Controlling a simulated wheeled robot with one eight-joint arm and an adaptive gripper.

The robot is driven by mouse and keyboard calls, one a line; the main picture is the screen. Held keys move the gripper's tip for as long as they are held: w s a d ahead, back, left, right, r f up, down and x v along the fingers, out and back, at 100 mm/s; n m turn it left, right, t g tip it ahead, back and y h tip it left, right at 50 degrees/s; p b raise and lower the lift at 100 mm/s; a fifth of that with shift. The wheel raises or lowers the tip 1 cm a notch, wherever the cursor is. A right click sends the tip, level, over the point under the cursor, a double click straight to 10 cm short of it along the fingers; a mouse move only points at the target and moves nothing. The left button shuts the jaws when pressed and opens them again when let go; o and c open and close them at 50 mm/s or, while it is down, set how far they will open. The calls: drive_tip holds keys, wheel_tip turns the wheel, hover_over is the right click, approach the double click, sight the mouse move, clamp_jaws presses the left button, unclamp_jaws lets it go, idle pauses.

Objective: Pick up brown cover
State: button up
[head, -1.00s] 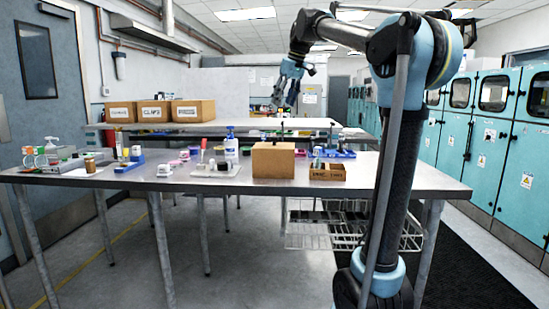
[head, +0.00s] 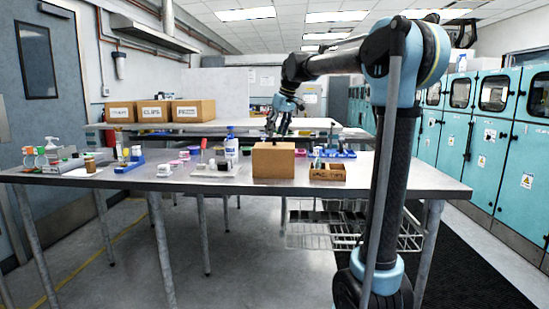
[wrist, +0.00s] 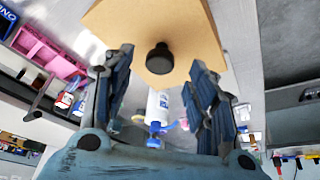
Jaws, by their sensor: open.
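The brown cover (head: 273,161) is a box-shaped brown piece standing on the metal table in the head view. In the wrist view the brown cover (wrist: 150,22) fills the top, with a round black knob (wrist: 160,58) on it. My gripper (head: 279,131) is above the cover in the head view, fingers pointing down. In the wrist view its two fingers are spread apart, with the knob showing between them. The fingers look empty. I cannot tell the exact gap between fingertips and knob. What lies under the cover is hidden.
A white bottle with a blue cap (head: 231,147) stands close left of the cover. A small open cardboard box (head: 327,173) sits right of it, with a blue rack (head: 338,154) behind. The metal table (head: 420,180) is bare at its right end.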

drive_tip(key=shift+x, duration=1.5)
clamp_jaws()
